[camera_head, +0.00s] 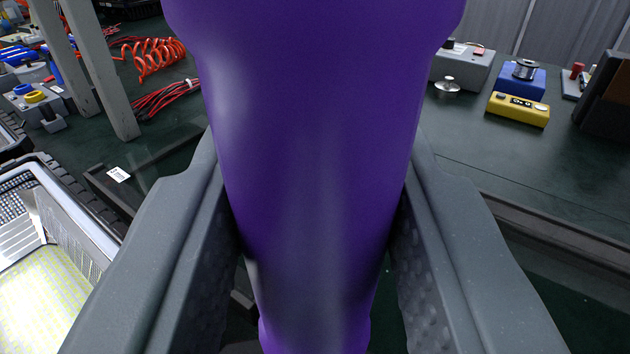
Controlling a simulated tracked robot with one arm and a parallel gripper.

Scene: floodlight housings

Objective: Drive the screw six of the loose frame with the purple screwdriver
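The purple screwdriver (310,110) fills the middle of the view, its handle upright in the picture and very close to the camera. My gripper (315,215) is shut on this handle, with one grey finger pressed on each side. The screwdriver's tip is out of sight. At lower left is a floodlight housing (62,215) with a dark rim, shiny reflector walls and a yellowish gridded panel. A dark flat bar with a white label (118,174) lies behind it; I cannot tell whether it belongs to the loose frame. No screw six can be made out; the handle and fingers hide the centre.
Grey posts (100,75) stand at upper left, near red coiled cable (153,55) and red leads (165,98). At right, a yellow box (518,109), a blue box (522,80) and a grey box (462,68) stand on the dark green bench (540,160), which is bare in front of them.

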